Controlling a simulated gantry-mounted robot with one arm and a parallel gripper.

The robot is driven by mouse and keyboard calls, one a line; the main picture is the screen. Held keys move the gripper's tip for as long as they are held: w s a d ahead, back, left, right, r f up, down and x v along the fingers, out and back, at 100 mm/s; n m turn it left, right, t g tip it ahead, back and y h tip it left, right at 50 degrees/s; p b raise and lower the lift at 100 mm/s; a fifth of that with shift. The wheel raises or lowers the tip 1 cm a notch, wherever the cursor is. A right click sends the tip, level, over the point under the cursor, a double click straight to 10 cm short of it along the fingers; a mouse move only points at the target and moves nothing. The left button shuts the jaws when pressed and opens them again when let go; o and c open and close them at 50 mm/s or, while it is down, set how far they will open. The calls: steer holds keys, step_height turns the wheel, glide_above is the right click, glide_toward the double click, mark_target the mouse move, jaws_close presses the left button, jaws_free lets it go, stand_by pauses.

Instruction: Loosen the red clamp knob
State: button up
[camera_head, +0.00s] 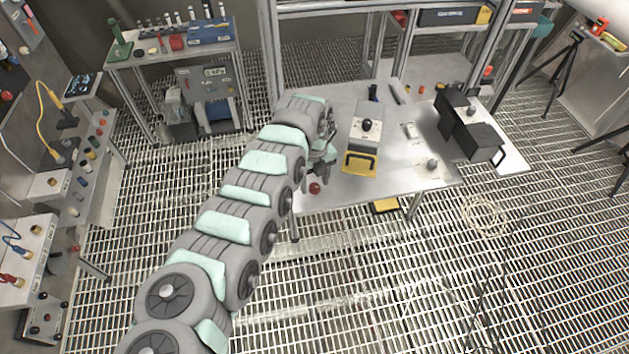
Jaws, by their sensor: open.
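A small round red knob (315,188) shows at the left front part of the metal table (400,189). It is likely the red clamp knob; its clamp body is too small to make out. My gripper (332,178) is at the end of my segmented arm, over the left side of the table. It is open and points down, just right of the red knob and apart from it in the picture. The arm's end hides part of the table's left side.
A black bracket-like unit (470,130) stands farther right. Control panels (75,195) line the left. A bench with tools (170,50) stands at the back left.

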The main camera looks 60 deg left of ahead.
steer(key=shift+f, duration=0.3)
steer(key=shift+c, duration=0.4)
jaws_close()
